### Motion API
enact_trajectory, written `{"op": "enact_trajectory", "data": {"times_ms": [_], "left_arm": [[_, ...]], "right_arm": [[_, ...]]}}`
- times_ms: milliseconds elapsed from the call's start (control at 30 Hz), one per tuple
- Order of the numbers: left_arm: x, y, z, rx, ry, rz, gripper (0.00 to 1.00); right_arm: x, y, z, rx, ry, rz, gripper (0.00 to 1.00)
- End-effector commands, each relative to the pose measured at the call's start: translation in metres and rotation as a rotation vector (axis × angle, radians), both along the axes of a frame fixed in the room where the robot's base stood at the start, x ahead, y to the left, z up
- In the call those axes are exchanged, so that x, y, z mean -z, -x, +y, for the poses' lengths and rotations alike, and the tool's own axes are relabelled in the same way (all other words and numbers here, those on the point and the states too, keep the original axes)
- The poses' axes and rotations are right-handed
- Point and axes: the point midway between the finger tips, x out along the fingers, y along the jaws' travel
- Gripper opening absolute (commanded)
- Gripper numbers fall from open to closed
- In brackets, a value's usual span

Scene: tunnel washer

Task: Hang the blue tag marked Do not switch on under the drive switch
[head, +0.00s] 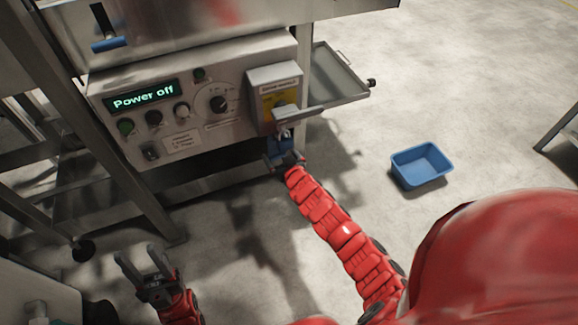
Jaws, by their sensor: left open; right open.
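The drive switch (268,87) is a grey box with a yellow plate and a grey handle, at the right end of the control panel. A blue piece that looks like the tag (279,146) is just below the switch; its writing is too small to read. My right gripper (284,159) is open right at the blue tag, with its fingers partly covering it. I cannot tell whether the tag hangs by itself or touches the fingers. My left gripper (143,260) is open and empty, low at the left, well apart from the panel.
The control panel (215,135) has knobs and a lit display (143,96) reading "Power off". A metal shelf (338,78) sticks out right of the switch. A blue bin (421,166) sits on the floor. Frame legs (142,205) stand at left. The floor at right is mostly clear.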

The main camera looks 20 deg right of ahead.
Motion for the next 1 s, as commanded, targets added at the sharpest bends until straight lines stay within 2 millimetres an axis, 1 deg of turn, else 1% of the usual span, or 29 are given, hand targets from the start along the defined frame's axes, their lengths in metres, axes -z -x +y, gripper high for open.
{"op": "enact_trajectory", "data": {"times_ms": [167, 500, 633, 700, 800, 900, 1000], "left_arm": [[-0.01, 0.0, 0.0, 0.0, 0.0, 0.0, 0.5], [-0.032, 0.0, 0.0, 0.0, 0.0, 0.0, 0.5], [-0.039, 0.0, 0.0, 0.0, 0.0, 0.0, 0.5], [-0.042, 0.0, 0.0, 0.0, 0.0, 0.0, 0.5], [-0.044, 0.0, 0.0, 0.0, 0.0, 0.0, 0.5], [-0.045, 0.0, 0.0, 0.0, 0.0, 0.0, 0.5], [-0.045, 0.0, 0.0, 0.0, 0.0, 0.0, 0.5]], "right_arm": [[-0.014, 0.026, -0.001, 0.0, -0.003, -0.003, 1.0], [-0.045, 0.101, -0.004, 0.001, -0.003, 0.001, 1.0], [-0.055, 0.127, -0.005, 0.003, -0.003, 0.002, 1.0], [-0.06, 0.137, -0.005, 0.002, -0.002, 0.0, 1.0], [-0.064, 0.147, -0.006, 0.001, -0.001, -0.001, 1.0], [-0.065, 0.152, -0.006, 0.001, -0.001, 0.0, 1.0], [-0.065, 0.154, -0.005, 0.0, -0.001, 0.0, 1.0]]}}
